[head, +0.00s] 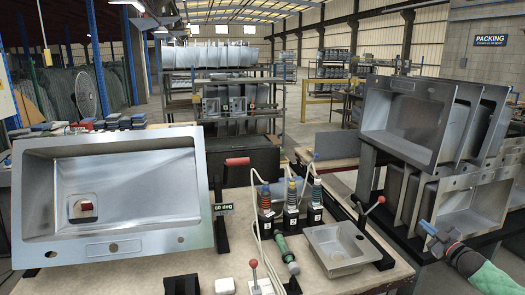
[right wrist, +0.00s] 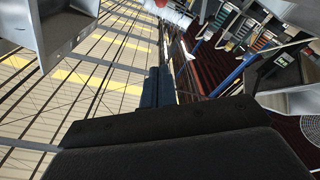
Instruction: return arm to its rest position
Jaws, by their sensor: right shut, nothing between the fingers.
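My right gripper (head: 428,229) is at the lower right of the head view, on the green-sleeved arm. Its blue fingers point up and left, in front of the lower row of steel sinks on the right rack. In the right wrist view its blue fingers (right wrist: 158,86) lie together, with nothing seen between them. I cannot tell from the head view whether the fingers touch the rack. My left gripper does not show in the head view.
A large steel sink (head: 110,195) stands tilted on the bench at left. A small sink (head: 340,246) and several tools in holders (head: 290,205) are at the bench's middle. Upright sinks (head: 405,120) fill the right rack. A red-knobbed lever (head: 371,209) stands between bench and rack.

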